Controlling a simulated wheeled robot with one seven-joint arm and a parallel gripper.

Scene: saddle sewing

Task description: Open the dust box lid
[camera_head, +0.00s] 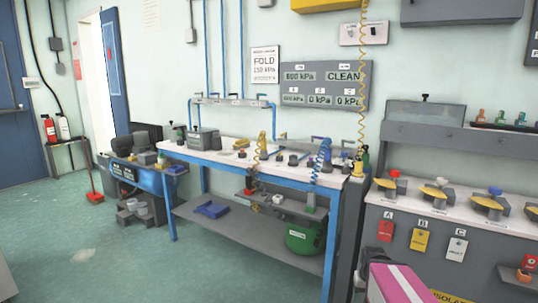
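My gripper is not in view. I cannot tell for certain which thing is the dust box. A small grey box (203,139) with a closed-looking top sits at the left end of the white-topped workbench (225,158). It is small in the picture, and no lid edge or handle can be made out clearly.
The bench has a blue frame and a lower shelf (225,230) with a green tank (303,239). A grey station (470,215) with yellow dishes stands at right. A pink-and-white object (400,284) is in the foreground.

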